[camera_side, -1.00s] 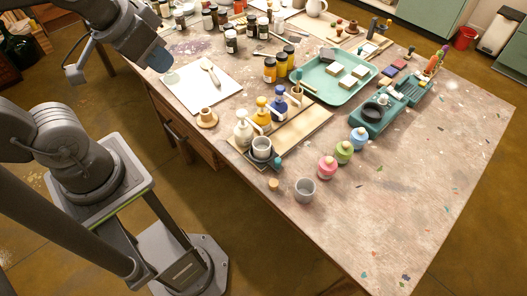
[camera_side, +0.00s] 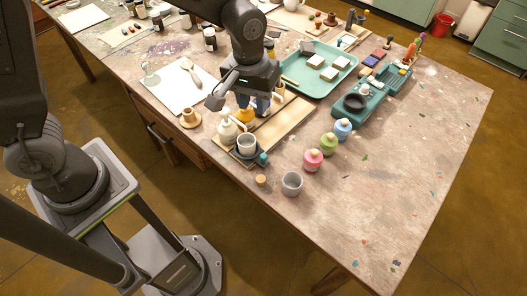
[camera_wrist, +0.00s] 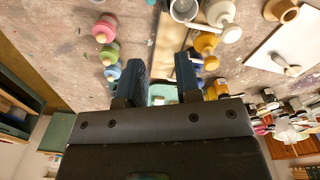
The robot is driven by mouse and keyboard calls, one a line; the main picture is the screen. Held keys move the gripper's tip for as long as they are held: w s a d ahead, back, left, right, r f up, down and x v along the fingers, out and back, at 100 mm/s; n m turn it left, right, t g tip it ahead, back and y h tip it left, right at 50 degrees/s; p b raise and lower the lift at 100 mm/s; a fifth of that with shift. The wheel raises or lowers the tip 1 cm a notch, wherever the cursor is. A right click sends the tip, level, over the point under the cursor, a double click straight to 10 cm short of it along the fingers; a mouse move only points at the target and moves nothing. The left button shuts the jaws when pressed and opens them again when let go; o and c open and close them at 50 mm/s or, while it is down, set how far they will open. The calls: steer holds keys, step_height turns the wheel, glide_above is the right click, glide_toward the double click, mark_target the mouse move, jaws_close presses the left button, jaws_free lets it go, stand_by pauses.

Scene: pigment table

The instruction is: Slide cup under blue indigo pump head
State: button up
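The grey cup (camera_side: 246,144) stands on a dark round base at the near end of the wooden pump board (camera_side: 291,121), by the white pump bottle (camera_side: 227,129). The cup also shows at the top of the wrist view (camera_wrist: 183,10). The yellow pump bottle (camera_wrist: 206,43) is behind the white one. The blue indigo pump bottle (camera_wrist: 211,62) is mostly hidden by my gripper in both views. My gripper (camera_side: 253,103) hangs over the pump row, beyond the cup. In the wrist view its two blue fingers (camera_wrist: 161,68) are apart with nothing held between them.
A teal tray (camera_side: 318,86) is behind. The right front of the table is clear.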

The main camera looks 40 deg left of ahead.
mark_target(264, 156)
steer(key=shift+n+g, duration=0.3)
steer(key=f, duration=0.5)
steer(key=d+f, duration=0.1)
steer(key=f, duration=0.5)
steer(key=w+d+f, duration=0.1)
steer(key=f, duration=0.5)
steer(key=shift+f, duration=0.2)
steer(key=shift+c, duration=0.2)
jaws_close()
